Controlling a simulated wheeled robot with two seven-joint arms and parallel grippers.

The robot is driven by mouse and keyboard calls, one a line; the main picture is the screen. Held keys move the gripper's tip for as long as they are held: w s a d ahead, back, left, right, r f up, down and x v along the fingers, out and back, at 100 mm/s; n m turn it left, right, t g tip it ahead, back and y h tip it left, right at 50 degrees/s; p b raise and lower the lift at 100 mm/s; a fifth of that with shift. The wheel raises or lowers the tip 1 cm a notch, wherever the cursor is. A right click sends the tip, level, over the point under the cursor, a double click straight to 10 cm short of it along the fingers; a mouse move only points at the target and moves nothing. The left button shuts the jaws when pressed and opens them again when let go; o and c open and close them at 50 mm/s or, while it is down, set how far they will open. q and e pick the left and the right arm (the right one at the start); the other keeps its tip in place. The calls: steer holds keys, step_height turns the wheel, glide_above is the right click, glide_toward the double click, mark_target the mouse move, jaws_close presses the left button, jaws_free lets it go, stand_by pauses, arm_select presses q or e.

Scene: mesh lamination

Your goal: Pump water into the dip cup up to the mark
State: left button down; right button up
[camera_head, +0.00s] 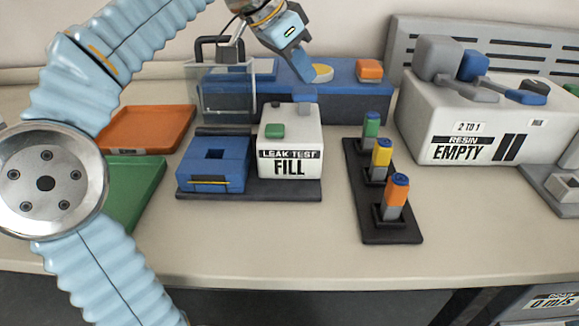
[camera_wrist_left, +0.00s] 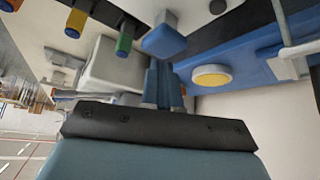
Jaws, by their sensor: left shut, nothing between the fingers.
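A clear, open-topped box (camera_head: 222,95) stands at the back left in the head view, with a dark handle-like frame behind it. I cannot make out a water level or a mark, or tell whether this is the dip cup. To its right is a blue unit (camera_head: 345,100) with a round yellow-topped part (camera_head: 322,72), which also shows in the left wrist view (camera_wrist_left: 212,76). My left gripper (camera_head: 308,78) is shut and empty, pointing down just left of the yellow part. Its blue fingers (camera_wrist_left: 163,85) are together in the wrist view. My right gripper is out of view.
A white "LEAK TEST FILL" box (camera_head: 290,150) stands in front, beside a blue block (camera_head: 212,165). A dark rack (camera_head: 400,228) holds green, yellow and orange-topped pieces. A white resin box (camera_head: 480,120) is right; orange (camera_head: 150,128) and green (camera_head: 135,185) trays are left. The front counter is clear.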

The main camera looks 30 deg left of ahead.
mark_target(301, 91)
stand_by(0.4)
arm_select(q)
steer(key=shift+f+b, duration=0.6)
steer(key=shift+f, duration=0.3)
steer(key=shift+f+b, duration=1.15)
steer(key=shift+f, duration=0.15)
step_height(301, 91, up, 6)
steer(key=p, duration=0.6)
steer(key=shift+r, duration=1.25)
